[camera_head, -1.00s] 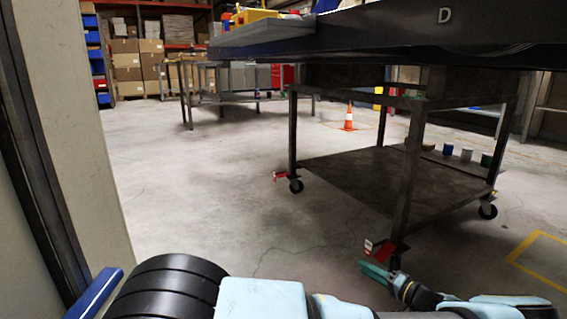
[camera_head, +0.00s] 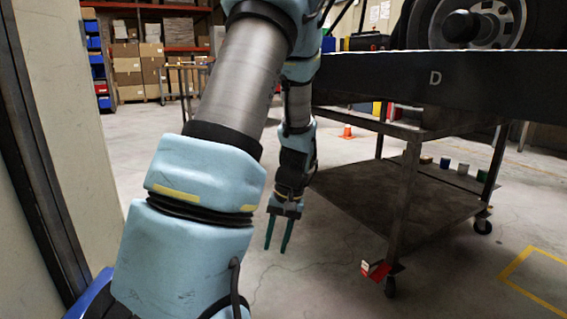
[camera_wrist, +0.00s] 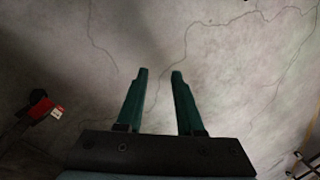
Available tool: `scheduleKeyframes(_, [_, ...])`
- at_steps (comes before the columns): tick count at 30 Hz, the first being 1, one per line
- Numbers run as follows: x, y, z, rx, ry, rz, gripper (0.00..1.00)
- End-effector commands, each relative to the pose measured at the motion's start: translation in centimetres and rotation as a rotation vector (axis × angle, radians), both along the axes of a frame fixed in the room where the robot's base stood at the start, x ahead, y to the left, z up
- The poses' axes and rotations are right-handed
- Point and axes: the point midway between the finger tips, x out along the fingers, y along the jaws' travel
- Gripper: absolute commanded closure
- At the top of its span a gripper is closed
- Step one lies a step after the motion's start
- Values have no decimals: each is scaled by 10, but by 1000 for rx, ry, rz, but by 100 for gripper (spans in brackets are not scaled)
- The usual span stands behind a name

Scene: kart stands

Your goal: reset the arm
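My arm rises on the left of the head view, bends at the top and comes down again, with my gripper (camera_head: 278,232) hanging at its end. The gripper's two green fingers point down at the bare concrete floor. In the wrist view my gripper (camera_wrist: 158,75) shows its fingers apart, with only floor between them. It holds nothing. It hangs left of the wheeled cart (camera_head: 445,215), apart from it.
The cart's near leg has a caster with a red tab (camera_head: 376,270). A dark top marked D (camera_head: 480,85) carries a wheel (camera_head: 480,22). An orange cone (camera_head: 347,131) stands behind. A wall (camera_head: 75,130) is close on the left. Floor around the gripper is clear.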

Motion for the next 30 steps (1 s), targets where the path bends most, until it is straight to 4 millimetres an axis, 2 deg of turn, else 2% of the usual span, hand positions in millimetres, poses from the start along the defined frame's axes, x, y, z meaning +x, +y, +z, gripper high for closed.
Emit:
scheduleKeyframes(1, [-10, 9, 26, -50, -18, 10, 64])
scheduleKeyframes(6, [-39, 27, 72, -157, -82, -3, 64])
scheduleKeyframes(12, [-66, 41, 106, -215, -155, -22, 64])
scheduleKeyframes(17, [-85, 52, 126, -234, -211, -36, 64])
scheduleKeyframes(18, [-83, 50, 138, -234, -206, -41, 64])
scheduleKeyframes(26, [-83, 49, 188, -233, -203, -40, 64])
scheduleKeyframes(30, [-82, 49, 226, -233, -203, -40, 64])
